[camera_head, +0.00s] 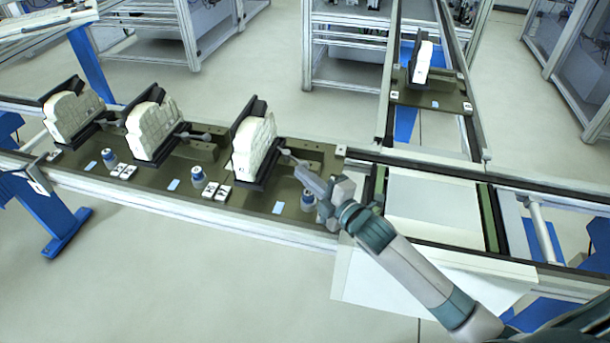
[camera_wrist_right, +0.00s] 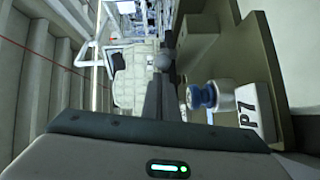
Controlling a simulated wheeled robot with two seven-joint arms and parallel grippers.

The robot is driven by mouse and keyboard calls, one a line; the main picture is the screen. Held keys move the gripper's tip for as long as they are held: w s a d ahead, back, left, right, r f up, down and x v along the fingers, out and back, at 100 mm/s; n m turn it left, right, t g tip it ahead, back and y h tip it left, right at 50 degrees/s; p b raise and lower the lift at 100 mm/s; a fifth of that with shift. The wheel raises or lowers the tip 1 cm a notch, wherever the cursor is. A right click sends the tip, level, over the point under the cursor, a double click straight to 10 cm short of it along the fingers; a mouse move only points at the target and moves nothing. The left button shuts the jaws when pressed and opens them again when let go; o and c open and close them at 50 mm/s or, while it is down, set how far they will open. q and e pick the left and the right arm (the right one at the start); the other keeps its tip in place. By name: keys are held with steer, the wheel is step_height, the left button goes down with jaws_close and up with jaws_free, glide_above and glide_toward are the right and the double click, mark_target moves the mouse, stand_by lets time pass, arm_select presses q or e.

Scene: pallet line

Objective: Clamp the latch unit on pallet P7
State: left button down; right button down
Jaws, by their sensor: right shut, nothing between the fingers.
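Pallet P7 (camera_head: 250,197) is the right-most of the dark pallets on the front line. Its "P7" tag (camera_wrist_right: 252,115) is readable in the right wrist view. The latch unit, a pale ribbed block (camera_head: 252,145), stands upright against a dark plate on it, and shows in the wrist view (camera_wrist_right: 130,85). A small grey ball-ended lever (camera_head: 285,152) lies right of the block; its ball shows in the wrist view (camera_wrist_right: 164,62). My right gripper (camera_head: 303,170) is shut and empty, its tips close to the lever. Contact cannot be told, nor whether the clamp is closed. My left gripper is not seen.
Similar pallets with pale blocks (camera_head: 152,130) (camera_head: 72,115) stand to the left. Another (camera_head: 424,60) is on the back branch. A blue-and-white cylinder (camera_head: 307,201) stands on P7 beside my gripper, also in the wrist view (camera_wrist_right: 205,97). A white plate (camera_head: 432,208) lies to the right.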

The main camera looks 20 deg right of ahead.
steer(key=shift+d, duration=0.15)
steer(key=shift+w+d+n+g+y+b, duration=0.1)
steer(key=shift+d+n+g+y+b, duration=0.3)
steer(key=shift+y, duration=0.3)
steer(key=shift+d+n+y, duration=0.25)
steer(key=shift+n+y, duration=0.05)
steer(key=shift+n, duration=0.1)
steer(key=shift+w+d+b, duration=0.2)
steer(key=shift+w+d, duration=0.15)
steer(key=shift+d, duration=0.35)
steer(key=shift+w+d+b, duration=0.15)
steer(key=shift+w+d, duration=0.15)
steer(key=shift+d, duration=0.35)
steer(key=shift+w+d, duration=0.5)
steer(key=shift+d, duration=0.3)
steer(key=shift+w+d+r, duration=0.1)
steer(key=shift+w+d, duration=0.05)
steer(key=shift+d, duration=0.15)
steer(key=shift+w+d, duration=0.1)
